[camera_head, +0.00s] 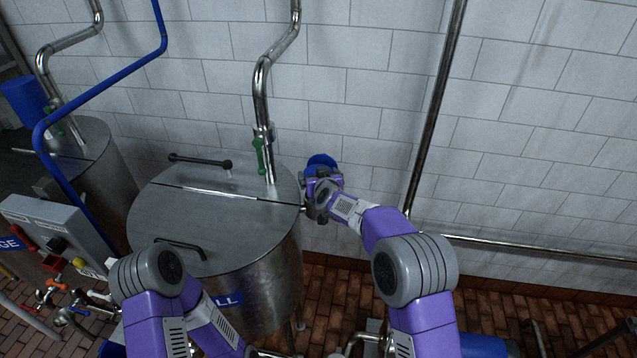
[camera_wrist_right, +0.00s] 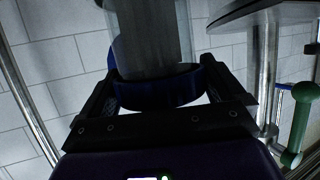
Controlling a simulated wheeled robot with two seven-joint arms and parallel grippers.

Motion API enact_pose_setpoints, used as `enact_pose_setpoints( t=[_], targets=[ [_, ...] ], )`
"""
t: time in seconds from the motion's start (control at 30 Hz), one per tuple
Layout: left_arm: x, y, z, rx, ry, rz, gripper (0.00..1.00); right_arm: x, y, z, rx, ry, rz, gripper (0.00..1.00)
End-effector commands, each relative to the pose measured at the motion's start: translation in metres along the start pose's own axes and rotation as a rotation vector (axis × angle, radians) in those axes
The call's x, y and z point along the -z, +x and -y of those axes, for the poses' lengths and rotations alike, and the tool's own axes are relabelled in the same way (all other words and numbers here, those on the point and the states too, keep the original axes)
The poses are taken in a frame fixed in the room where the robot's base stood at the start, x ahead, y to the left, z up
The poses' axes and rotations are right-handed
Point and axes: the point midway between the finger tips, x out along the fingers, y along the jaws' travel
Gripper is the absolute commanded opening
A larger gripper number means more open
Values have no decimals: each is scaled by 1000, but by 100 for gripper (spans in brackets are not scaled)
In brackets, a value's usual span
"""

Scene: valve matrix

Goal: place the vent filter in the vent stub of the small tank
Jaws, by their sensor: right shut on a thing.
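The vent filter shows as a blue cap (camera_head: 320,160) at my right gripper (camera_head: 322,188). In the right wrist view its blue ring (camera_wrist_right: 158,92) sits between both fingers, with a grey cylinder (camera_wrist_right: 150,38) beyond it. My right gripper is shut on the filter, just off the right edge of the steel tank (camera_head: 215,215). That tank bears a blue label ending in "LL". I cannot make out the vent stub; my gripper and wrist cover that side of the tank. My left arm comes in at the lower left; its gripper is not visible.
A steel pipe (camera_head: 262,95) with a green valve handle (camera_head: 259,155) rises from the tank lid. Two dark lid handles stand up. A second tank (camera_head: 90,160) and a control box (camera_head: 55,235) are at the left. A vertical pipe (camera_head: 432,110) runs right of my gripper.

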Motion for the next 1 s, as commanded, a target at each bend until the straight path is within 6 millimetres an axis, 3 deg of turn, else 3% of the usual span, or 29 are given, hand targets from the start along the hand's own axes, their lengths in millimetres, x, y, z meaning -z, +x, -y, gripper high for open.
enact_pose_setpoints(
  t=[0.1,0.5,0.53,0.87,1.0],
  targets=[
    [0,4,1,0,0,0,0,-13,5,0,-1,1,0,63],
    [1,6,2,0,0,-1,0,-17,7,0,0,0,-2,63],
    [0,6,2,0,0,-1,0,-17,7,0,0,0,0,99],
    [0,2,1,0,0,-1,0,-12,5,0,0,0,-1,100],
    [0,6,2,0,0,-1,0,-12,-7,0,0,0,-2,100]
  ],
)
